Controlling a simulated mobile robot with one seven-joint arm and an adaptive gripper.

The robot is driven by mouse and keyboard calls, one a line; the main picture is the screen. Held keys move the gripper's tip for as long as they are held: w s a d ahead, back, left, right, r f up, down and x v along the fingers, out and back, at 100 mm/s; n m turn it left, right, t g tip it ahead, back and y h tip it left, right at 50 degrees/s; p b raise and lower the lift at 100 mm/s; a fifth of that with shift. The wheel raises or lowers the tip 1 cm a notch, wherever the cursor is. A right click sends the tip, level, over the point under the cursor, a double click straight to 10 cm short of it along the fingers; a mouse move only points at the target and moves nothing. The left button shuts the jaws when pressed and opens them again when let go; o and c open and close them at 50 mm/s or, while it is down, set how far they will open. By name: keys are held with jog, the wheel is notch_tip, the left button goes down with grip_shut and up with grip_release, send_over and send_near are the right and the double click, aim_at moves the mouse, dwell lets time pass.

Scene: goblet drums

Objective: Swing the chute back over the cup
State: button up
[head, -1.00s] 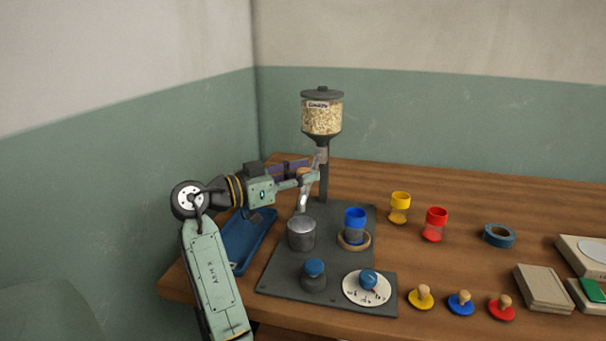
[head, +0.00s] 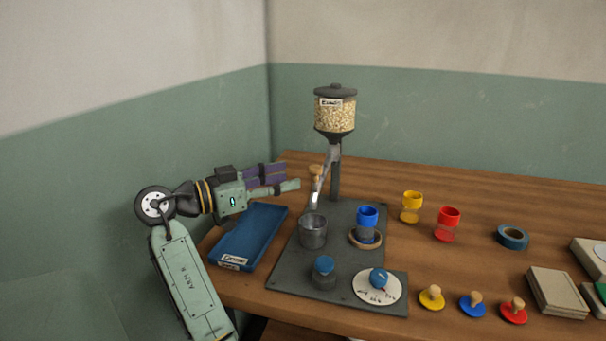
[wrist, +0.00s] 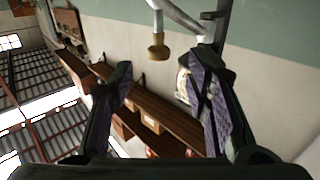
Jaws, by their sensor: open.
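The grey metal chute (head: 329,165) slants down and left from the hopper (head: 334,115), which is full of pale flakes. Its lower end is above the grey metal pot (head: 313,231), left of the blue-rimmed cup (head: 367,217). A wooden knob (head: 316,171) sits on the chute; in the wrist view the knob (wrist: 157,48) is ahead, beyond the fingertips. My gripper (head: 290,178) is open and empty, left of the knob and apart from it. It also shows in the wrist view (wrist: 165,75).
A blue tray (head: 247,238) lies below my gripper. A blue-capped jar (head: 324,272) and a dial (head: 378,288) are at the plate's front. Yellow (head: 411,207) and red (head: 448,224) cups stand to the right, with several knobbed discs in front.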

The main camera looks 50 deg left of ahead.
jog(key=v, duration=0.4)
dwell(0.5)
